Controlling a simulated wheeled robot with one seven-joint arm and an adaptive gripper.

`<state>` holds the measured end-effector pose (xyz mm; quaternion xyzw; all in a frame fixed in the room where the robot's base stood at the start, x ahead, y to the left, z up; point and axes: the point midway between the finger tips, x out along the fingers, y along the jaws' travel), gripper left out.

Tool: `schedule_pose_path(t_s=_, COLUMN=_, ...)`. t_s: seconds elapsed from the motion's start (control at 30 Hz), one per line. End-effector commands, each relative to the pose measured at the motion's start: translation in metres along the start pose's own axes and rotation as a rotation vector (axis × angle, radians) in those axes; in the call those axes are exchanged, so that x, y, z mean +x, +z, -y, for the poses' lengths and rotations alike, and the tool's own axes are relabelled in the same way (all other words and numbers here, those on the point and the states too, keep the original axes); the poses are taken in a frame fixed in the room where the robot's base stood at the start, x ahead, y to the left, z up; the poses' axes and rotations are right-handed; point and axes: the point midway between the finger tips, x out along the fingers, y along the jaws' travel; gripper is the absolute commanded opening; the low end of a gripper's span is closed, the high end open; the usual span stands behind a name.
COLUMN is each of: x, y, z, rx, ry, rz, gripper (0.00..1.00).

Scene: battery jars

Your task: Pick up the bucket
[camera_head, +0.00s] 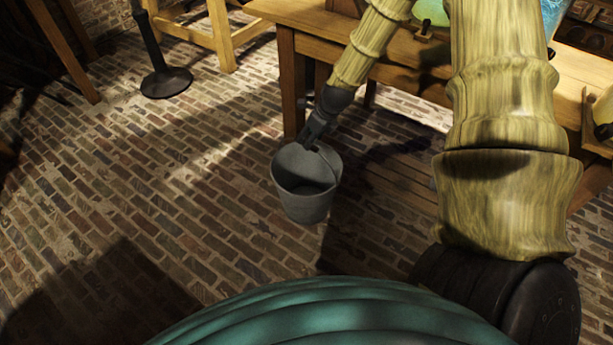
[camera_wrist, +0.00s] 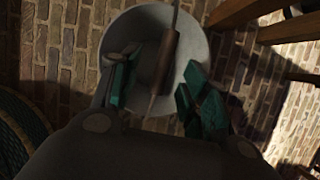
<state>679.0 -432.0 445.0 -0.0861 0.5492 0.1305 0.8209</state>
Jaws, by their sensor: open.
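The grey metal bucket (camera_head: 306,206) is in the middle of the head view, its open mouth facing up. I cannot tell for sure whether its base touches the brick floor. My gripper (camera_head: 312,143) is at the far side of its rim. In the wrist view the bucket (camera_wrist: 137,24) lies beyond the fingers. Its wire handle has a brown grip (camera_wrist: 166,62), which runs between the two green-padded fingers of my gripper (camera_wrist: 160,86). The fingers are apart, one on each side of the grip, and are not closed on it. The bucket's inside is dark.
A wooden table (camera_head: 287,85) stands behind the bucket, its leg close by. A black post with a round base (camera_head: 166,83) stands at the upper left, near a wooden stool (camera_head: 222,40). The brick floor (camera_head: 130,190) left of the bucket is clear.

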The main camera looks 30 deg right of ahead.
Motion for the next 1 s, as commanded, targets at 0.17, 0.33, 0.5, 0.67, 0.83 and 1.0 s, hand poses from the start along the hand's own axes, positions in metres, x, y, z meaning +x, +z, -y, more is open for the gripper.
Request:
schedule_pose_path(t_s=0.17, x=0.015, y=-0.001, z=0.001, rx=-0.001, ry=-0.001, rz=0.0, gripper=0.46)
schedule_pose_path(t_s=0.33, x=0.036, y=-0.003, z=0.005, rx=-0.002, ry=-0.001, rz=0.0, gripper=0.46)
schedule_pose_path(t_s=0.5, x=0.056, y=-0.004, z=0.007, rx=-0.003, ry=-0.001, rz=0.0, gripper=0.46)
schedule_pose_path(t_s=0.67, x=0.063, y=-0.003, z=0.007, rx=-0.001, ry=-0.001, rz=0.0, gripper=0.46)
schedule_pose_path(t_s=0.83, x=0.063, y=-0.002, z=0.007, rx=-0.001, ry=-0.001, rz=0.001, gripper=0.46)
schedule_pose_path(t_s=1.0, x=0.063, y=-0.002, z=0.007, rx=-0.001, ry=-0.001, rz=0.001, gripper=0.26)
